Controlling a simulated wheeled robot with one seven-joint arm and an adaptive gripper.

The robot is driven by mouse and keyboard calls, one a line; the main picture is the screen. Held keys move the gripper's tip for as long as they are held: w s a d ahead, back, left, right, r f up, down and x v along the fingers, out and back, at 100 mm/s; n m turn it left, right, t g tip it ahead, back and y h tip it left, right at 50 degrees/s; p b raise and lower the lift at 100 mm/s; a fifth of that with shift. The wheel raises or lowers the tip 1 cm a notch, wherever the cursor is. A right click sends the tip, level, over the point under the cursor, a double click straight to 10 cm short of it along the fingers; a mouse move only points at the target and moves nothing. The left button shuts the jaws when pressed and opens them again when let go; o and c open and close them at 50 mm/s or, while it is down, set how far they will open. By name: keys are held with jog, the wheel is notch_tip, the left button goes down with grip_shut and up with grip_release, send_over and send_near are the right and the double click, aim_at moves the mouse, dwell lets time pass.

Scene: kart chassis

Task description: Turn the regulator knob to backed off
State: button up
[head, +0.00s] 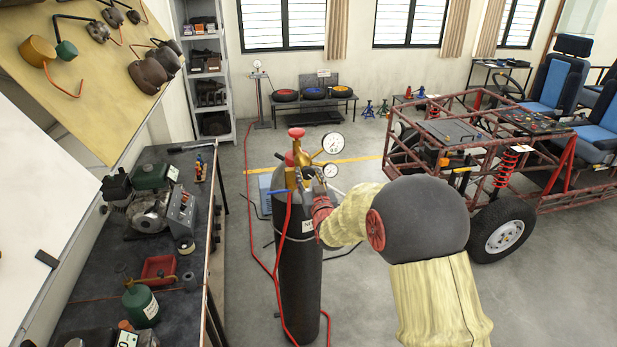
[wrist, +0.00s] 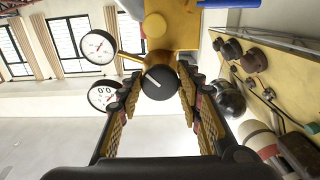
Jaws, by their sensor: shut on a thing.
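The regulator knob (wrist: 159,83) is a dark round knob with a white pointer line, in the middle of the wrist view. My gripper (wrist: 160,88) is shut on it, one yellow padded finger at each side. In the head view my gripper (head: 314,187) is at the regulator, and the knob is hidden there. The brass regulator (head: 291,178) sits on top of a dark gas cylinder (head: 298,265). It carries a large gauge (head: 333,143) and a smaller gauge (head: 330,170). Both gauges also show in the wrist view, at its left.
A red hose (head: 287,225) hangs down the cylinder. A workbench (head: 95,270) with tools stands at the left, under a tilted board (head: 85,75) with parts. A kart chassis (head: 455,160) with a wheel (head: 503,236) stands at the right. Open floor lies behind the cylinder.

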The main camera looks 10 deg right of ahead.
jog(key=c, duration=0.3)
